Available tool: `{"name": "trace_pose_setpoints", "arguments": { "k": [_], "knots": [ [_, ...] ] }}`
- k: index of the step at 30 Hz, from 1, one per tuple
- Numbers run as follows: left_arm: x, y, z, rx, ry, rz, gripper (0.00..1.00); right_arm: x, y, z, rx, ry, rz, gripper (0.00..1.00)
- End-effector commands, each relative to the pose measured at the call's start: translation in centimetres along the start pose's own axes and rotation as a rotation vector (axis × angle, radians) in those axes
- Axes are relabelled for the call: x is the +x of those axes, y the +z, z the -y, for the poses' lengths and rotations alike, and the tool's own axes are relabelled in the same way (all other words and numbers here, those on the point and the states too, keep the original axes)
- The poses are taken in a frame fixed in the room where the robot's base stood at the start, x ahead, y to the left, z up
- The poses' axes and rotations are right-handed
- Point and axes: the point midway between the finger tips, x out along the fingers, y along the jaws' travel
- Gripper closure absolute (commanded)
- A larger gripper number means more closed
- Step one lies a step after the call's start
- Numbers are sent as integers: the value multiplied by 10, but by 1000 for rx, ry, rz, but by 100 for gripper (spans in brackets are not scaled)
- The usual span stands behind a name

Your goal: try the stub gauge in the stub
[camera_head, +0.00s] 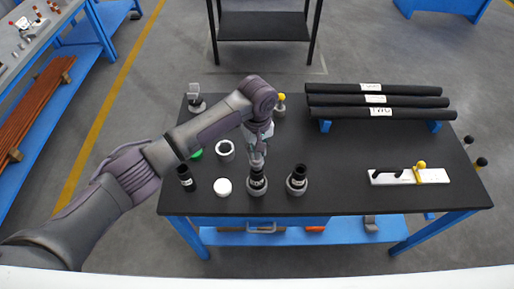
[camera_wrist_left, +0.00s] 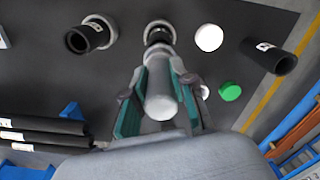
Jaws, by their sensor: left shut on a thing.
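My left gripper (camera_head: 258,159) is directly above a black stub (camera_head: 257,180) with a white label, which stands upright in a grey flange near the table's front edge. In the left wrist view the gripper (camera_wrist_left: 159,88) is shut on a pale grey cylinder, the stub gauge (camera_wrist_left: 160,96), between green pads. The stub (camera_wrist_left: 158,36) shows just beyond the gauge. I cannot tell whether the gauge's tip is inside the stub or above it. A second labelled stub (camera_head: 297,178) in a grey flange stands to the right. My right gripper is not in view.
A loose black tube (camera_head: 185,176), a white disc (camera_head: 223,187), a grey ring (camera_head: 225,149) and a green disc (camera_head: 196,153) are at left. Long black pipes (camera_head: 375,101) lie on blue supports at back right. A white plate (camera_head: 435,176) with a yellow knob lies at right. The table's middle right is clear.

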Motion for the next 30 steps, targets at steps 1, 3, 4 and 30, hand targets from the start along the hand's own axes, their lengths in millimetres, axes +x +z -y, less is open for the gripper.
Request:
{"name": "trace_pose_setpoints", "arguments": {
  "k": [1,3,4,30],
  "knots": [
    [0,0,-1,0,2,-1,100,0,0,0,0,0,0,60],
    [2,0,-1,0,3,-1,100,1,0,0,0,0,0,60],
    [2,0,-1,0,3,-1,100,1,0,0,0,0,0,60],
    [19,0,-1,1,2,-1,100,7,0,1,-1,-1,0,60]
  ]
}}
